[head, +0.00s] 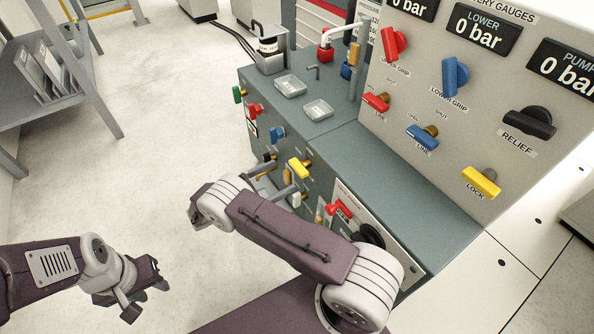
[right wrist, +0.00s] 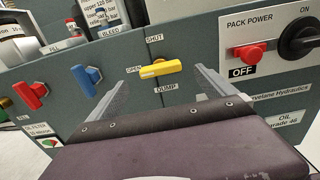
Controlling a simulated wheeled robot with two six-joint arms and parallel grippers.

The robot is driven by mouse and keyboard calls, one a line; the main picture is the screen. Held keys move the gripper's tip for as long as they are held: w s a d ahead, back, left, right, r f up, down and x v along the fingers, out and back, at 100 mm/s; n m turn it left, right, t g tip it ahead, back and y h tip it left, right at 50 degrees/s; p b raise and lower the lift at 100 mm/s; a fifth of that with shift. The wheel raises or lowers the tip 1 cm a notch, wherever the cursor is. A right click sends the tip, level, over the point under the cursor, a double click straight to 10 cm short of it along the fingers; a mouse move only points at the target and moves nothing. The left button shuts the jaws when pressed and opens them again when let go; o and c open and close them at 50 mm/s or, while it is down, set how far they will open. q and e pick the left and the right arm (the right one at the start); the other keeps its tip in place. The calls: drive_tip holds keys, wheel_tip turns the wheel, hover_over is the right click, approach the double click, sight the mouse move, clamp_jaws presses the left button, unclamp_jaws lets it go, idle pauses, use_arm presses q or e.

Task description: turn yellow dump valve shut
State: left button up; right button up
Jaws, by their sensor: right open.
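The yellow dump valve (right wrist: 161,69) is a bar handle on the grey cabinet front, between the labels SHUT above and DUMP below, with OPEN to its left. It lies nearly level, its left end toward OPEN. It also shows in the head view (head: 299,169). My right gripper (right wrist: 164,77) is open and empty, its two fingers pointing at the panel on either side of the handle. I cannot tell how far the fingertips are from it. My left gripper (head: 146,290) hangs over the floor at lower left, away from the cabinet; its finger opening is unclear.
A blue valve handle (right wrist: 87,77) and a red one (right wrist: 32,92) are left of the dump valve. The red pack power button (right wrist: 249,58) and black switch (right wrist: 301,42) are to its right. The yellow lock valve (head: 481,183) is on the upper panel.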

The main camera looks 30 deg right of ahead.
sight(295, 170)
drive_tip(key=d, duration=0.2)
drive_tip(key=d+b, duration=0.1)
drive_tip(key=d, duration=0.1)
drive_tip(key=d+b, duration=0.1)
drive_tip(key=d, duration=0.1)
drive_tip(key=shift+w+d+f, duration=0.15)
drive_tip(key=shift+w+d, duration=0.1)
drive_tip(key=shift+d, duration=0.5)
drive_tip(key=c, duration=1.4)
